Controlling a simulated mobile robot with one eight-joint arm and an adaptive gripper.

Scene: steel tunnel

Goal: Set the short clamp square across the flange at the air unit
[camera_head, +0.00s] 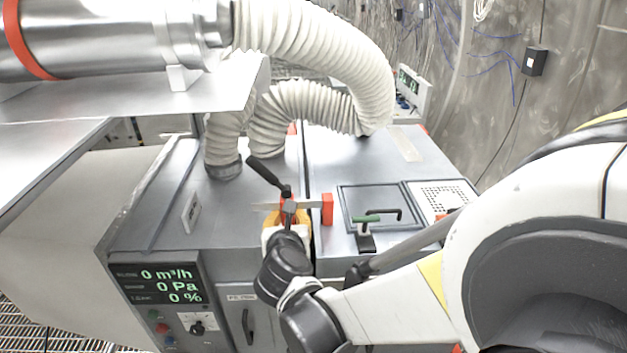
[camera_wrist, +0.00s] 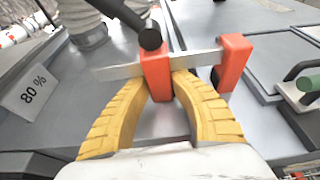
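The short clamp (camera_head: 327,208) has a flat steel bar, two orange jaws and a black handle. It is also in the wrist view (camera_wrist: 236,62). My gripper (camera_head: 288,215) has yellow ribbed fingers, closed on the clamp's left orange jaw in the wrist view (camera_wrist: 165,88). The bar runs left to right above the top of the grey air unit (camera_head: 350,165), with the second jaw to the right. The black handle (camera_head: 268,175) slants up and left. I cannot single out the flange, nor tell whether the clamp touches anything below.
White ribbed hoses (camera_head: 310,105) rise behind the clamp. An 80 % card (camera_wrist: 38,88) is at the left. The front display panel (camera_head: 158,285) reads zeros.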

